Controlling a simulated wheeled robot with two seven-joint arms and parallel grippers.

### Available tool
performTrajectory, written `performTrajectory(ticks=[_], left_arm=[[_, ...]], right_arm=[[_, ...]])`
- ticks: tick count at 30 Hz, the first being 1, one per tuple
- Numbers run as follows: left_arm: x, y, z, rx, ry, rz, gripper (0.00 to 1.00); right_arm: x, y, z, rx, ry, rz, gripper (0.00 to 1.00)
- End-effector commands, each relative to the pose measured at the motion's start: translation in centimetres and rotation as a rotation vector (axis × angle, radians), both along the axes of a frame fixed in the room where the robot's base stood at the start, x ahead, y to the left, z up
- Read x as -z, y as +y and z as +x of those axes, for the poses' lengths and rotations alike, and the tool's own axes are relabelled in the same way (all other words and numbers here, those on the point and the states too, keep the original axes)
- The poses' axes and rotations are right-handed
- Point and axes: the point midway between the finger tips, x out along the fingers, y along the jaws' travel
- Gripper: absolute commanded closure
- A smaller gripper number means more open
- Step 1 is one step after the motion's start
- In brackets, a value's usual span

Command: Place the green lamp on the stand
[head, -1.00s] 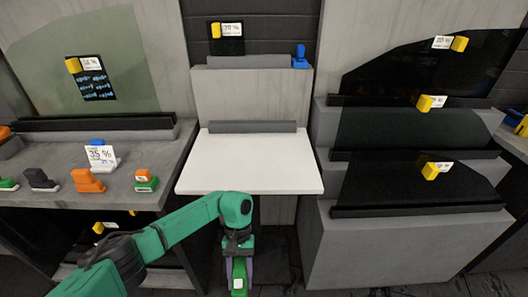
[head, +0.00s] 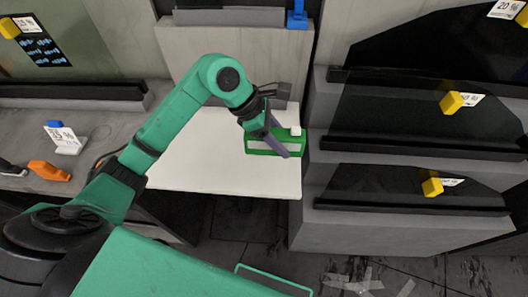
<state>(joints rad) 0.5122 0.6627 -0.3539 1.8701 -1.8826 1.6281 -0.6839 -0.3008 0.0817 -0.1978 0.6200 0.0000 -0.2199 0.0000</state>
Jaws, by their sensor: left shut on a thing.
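The green lamp (head: 262,147) is a small green block with a pale label strip and a white knob at its upper right. It is at the right side of the white stand top (head: 195,165), over or on its surface; I cannot tell whether it touches. My left gripper (head: 277,145) comes over the stand from the left, with its fingers shut on the lamp and partly covering it. My right gripper is not in view.
Stepped grey shelves with dark tinted panes (head: 415,115) stand close to the right of the stand. A grey counter (head: 95,120) with a price card and an orange block (head: 49,171) is at the left. The stand's left and front surface is clear.

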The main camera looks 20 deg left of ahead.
Motion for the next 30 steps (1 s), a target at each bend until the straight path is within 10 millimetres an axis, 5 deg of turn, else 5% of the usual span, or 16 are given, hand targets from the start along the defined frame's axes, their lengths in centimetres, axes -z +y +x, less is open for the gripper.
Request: performTrajectory(ticks=[6,16,28,29,30], left_arm=[[6.8,-0.1,-0.1,0.0,0.008,-0.004,1.0],[13.3,-0.1,0.0,-0.001,0.003,-0.004,1.0],[15.0,0.0,0.1,0.003,-0.003,0.0,1.0],[14.9,0.0,0.0,0.003,-0.002,0.0,0.41],[14.8,0.0,0.0,0.003,-0.002,0.0,0.26]], right_arm=[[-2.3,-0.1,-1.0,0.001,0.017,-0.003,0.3],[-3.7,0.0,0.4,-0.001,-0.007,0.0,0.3],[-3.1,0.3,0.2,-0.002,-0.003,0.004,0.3],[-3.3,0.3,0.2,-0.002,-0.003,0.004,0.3],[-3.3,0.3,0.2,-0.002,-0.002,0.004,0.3]])
